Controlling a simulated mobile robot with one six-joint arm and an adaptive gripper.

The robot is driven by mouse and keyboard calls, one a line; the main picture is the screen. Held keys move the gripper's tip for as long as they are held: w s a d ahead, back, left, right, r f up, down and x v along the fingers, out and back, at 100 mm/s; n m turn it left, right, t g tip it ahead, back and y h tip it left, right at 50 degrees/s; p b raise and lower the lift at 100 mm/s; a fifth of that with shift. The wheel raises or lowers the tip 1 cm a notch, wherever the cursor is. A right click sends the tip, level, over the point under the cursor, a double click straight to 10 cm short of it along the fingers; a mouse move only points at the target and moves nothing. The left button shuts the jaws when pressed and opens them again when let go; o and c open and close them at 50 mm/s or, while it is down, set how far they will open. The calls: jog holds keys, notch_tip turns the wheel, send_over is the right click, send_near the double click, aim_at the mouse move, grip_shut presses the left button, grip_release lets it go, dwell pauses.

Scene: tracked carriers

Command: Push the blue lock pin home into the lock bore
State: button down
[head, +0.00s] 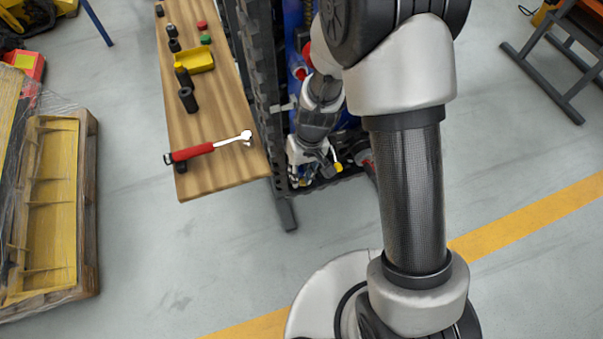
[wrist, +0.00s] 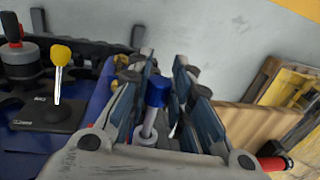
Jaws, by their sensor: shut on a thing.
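The blue lock pin (wrist: 157,89) shows in the wrist view, with a blue head and a silver shank below it. It stands between the fingers of my gripper (wrist: 160,78), which is shut on it. In the head view my gripper (head: 308,176) is low beside the dark toothed track, partly covered by my own arm, and the pin cannot be made out there. The lock bore cannot be made out in either view.
A yellow-knobbed lever (wrist: 60,56) rises from a black plate left of my gripper, near a red-ringed grey knob (wrist: 17,55). A wooden bench (head: 222,125) with a red-handled ratchet (head: 195,152) and a yellow tray (head: 196,61) stands left of the track (head: 262,70).

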jog(key=shift+w, duration=0.2)
jog(key=shift+w+a, duration=0.15)
jog(key=shift+w, duration=0.15)
jog(key=shift+w+a+p, duration=0.2)
jog(key=shift+w+p, duration=0.15)
jog(key=shift+w, duration=0.45)
jog(key=shift+w+a+r+p, duration=0.2)
jog(key=shift+w+r, duration=0.15)
jog(key=shift+w, duration=0.15)
jog(key=shift+w+a+r+p, duration=0.1)
jog(key=shift+w+r+p, duration=0.05)
jog(key=shift+w+r, duration=0.3)
dwell(0.4)
jog(key=shift+s+d+f+b, duration=0.15)
jog(key=shift+s+f+b, duration=0.2)
jog(key=shift+s+f, duration=0.25)
jog(key=shift+s, duration=0.2)
jog(key=shift+s+d+f+b, duration=0.1)
jog(key=shift+s+d+b, duration=0.25)
jog(key=shift+s, duration=0.3)
jog(key=shift+s+f, duration=0.1)
jog(key=shift+b, duration=0.4)
